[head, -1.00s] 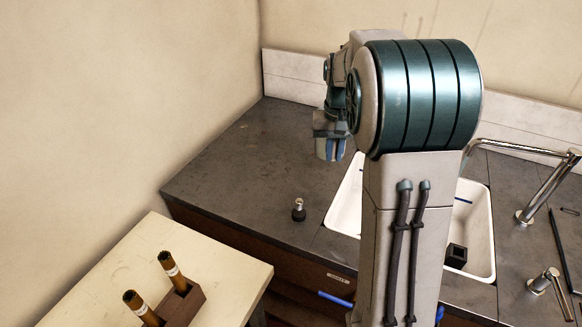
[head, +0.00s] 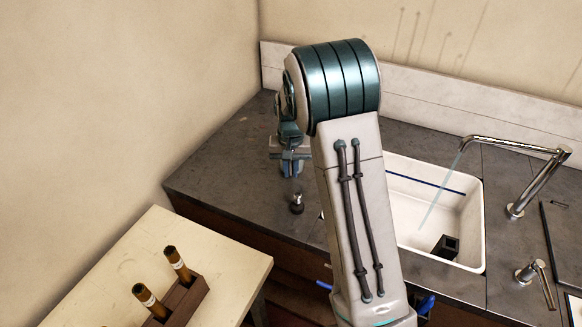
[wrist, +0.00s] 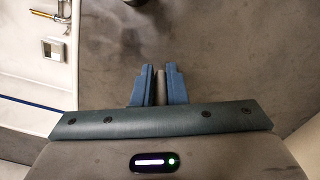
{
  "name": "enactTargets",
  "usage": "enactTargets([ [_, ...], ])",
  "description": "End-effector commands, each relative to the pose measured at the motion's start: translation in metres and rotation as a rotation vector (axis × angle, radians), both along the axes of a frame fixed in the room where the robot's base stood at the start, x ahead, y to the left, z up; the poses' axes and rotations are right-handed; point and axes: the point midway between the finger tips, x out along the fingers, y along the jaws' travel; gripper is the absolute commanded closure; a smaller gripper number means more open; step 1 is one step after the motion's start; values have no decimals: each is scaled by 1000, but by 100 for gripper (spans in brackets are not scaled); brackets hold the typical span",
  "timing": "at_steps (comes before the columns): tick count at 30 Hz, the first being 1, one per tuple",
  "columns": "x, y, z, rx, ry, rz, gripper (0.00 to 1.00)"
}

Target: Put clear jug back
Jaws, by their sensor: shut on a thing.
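My gripper (wrist: 158,84) has its blue fingers close together on a narrow grey-brown thing (wrist: 160,87) in the wrist view. I cannot tell whether that is part of the clear jug; no jug outline can be made out in any view. In the head view my gripper (head: 290,168) points down over the dark counter, left of the sink, behind a small black knob-like item with a silver top (head: 297,203). How high it is above the counter is hard to tell.
The white sink (head: 470,225) on the right holds a black box (head: 446,246). A pale stream runs from the chrome tap (head: 515,146) into it. The cream table (head: 230,270) at front left carries a brown block (head: 185,298) with brown-handled tools. The counter's left is bare.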

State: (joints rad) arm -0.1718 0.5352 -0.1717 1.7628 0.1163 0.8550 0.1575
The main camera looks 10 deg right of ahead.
Motion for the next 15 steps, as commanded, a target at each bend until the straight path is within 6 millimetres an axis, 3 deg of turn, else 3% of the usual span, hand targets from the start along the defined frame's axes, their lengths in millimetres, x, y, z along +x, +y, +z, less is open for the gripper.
enactTargets([
  [10, 1, 0, -3, 0, -5, 0, 100],
  [11, 0, 0, -4, 0, -2, 0, 85],
  [13, 0, 0, -4, 0, -1, 0, 66],
  [15, 0, 0, -4, 0, -1, 0, 66],
])
